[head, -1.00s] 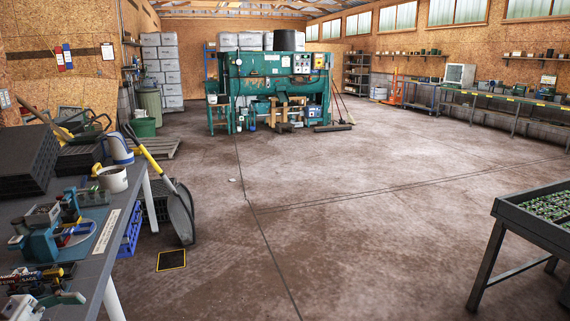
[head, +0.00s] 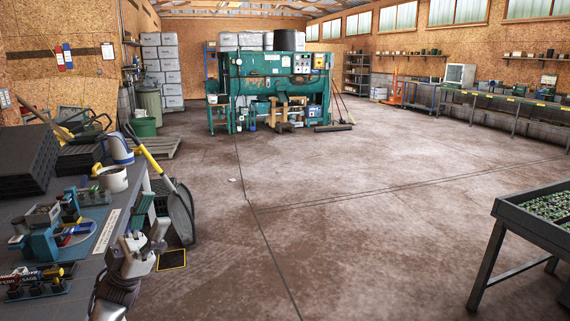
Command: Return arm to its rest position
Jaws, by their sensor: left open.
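My left gripper (head: 150,216), pale grey with greenish fingers, is in the lower left of the head view. It is open, and I see nothing between its fingers. Its arm comes up from the bottom edge, and the gripper shows in front of the right edge of the grey workbench (head: 88,262). It hides part of that edge and the floor behind. My right gripper is not in view.
The workbench holds a teal fixture (head: 42,243), a white pot (head: 113,179) and black trays (head: 28,160). A shovel (head: 181,212) stands beside it. A planted tray table (head: 536,228) is at right. The middle floor is clear, with a green machine (head: 270,85) behind.

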